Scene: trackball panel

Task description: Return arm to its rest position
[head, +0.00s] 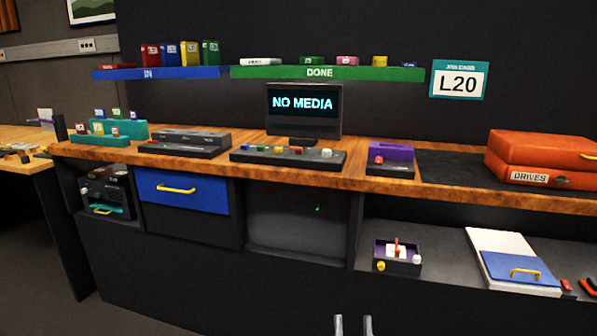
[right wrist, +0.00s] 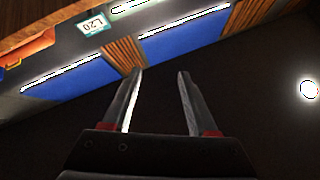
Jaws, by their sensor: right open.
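My right gripper (head: 353,326) shows at the bottom edge of the head view as two upright, parallel grey fingertips, apart with nothing between them. In the right wrist view its fingers (right wrist: 159,100) are open and empty, with dark space around them. It is low in front of the bench's dark front, apart from everything on it. My left gripper is not in view. A dark panel (head: 288,157) with several coloured knobs lies on the wooden bench top below a monitor (head: 304,110) reading "NO MEDIA".
The wooden bench edge (head: 480,200) runs across above my right gripper. A small knobbed box (head: 397,263) and a white-and-blue case (head: 512,262) lie on the lower right shelf. A blue drawer (head: 182,192) is left. An orange DRIVES case (head: 545,158) stands right.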

